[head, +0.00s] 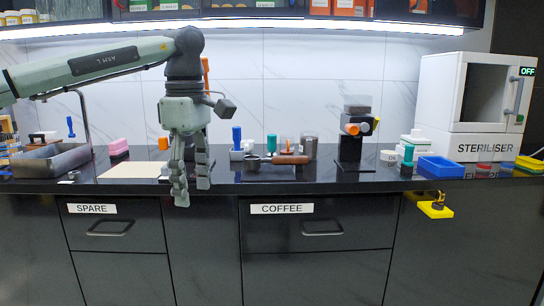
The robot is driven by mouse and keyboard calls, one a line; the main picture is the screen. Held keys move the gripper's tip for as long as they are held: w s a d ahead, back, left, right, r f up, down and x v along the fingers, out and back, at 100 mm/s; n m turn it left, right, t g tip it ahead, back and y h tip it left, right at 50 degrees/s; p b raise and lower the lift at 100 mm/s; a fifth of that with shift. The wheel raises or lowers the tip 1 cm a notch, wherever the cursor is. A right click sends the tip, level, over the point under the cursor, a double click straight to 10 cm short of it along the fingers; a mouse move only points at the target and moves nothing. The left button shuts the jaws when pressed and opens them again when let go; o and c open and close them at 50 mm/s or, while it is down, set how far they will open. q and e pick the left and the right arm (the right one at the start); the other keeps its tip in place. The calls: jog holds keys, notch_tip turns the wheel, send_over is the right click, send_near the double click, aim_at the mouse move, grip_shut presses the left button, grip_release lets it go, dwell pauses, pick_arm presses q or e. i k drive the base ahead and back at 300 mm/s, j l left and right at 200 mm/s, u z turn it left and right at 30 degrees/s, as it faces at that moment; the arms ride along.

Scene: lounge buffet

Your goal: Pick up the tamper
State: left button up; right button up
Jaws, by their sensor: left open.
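My left gripper (190,190) hangs in front of the counter's front edge, fingers pointing down, open with nothing between them. The tamper cannot be singled out for certain. A blue-handled upright tool (237,138) on a pale block and a small teal upright piece (271,143) both stand on the counter to the right of my gripper, apart from it. A portafilter with a brown handle (290,160) lies in front of them. My right gripper is not in view.
A coffee grinder (354,140) stands right of the portafilter. The white steriliser (470,100), a blue tray (440,167) and small bottles are at the right. A grey sink (50,160) and pale board (133,170) are at the left. A yellow item (436,210) shows before the cabinet.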

aim_at(271, 138)
jog(key=i+l, duration=0.2)
jog(key=i, duration=0.3)
jog(key=i+l, duration=0.2)
jog(key=i, duration=0.3)
jog(key=i+l, duration=0.2)
jog(key=i, duration=0.3)
jog(key=i+l, duration=0.2)
jog(key=i, duration=0.25)
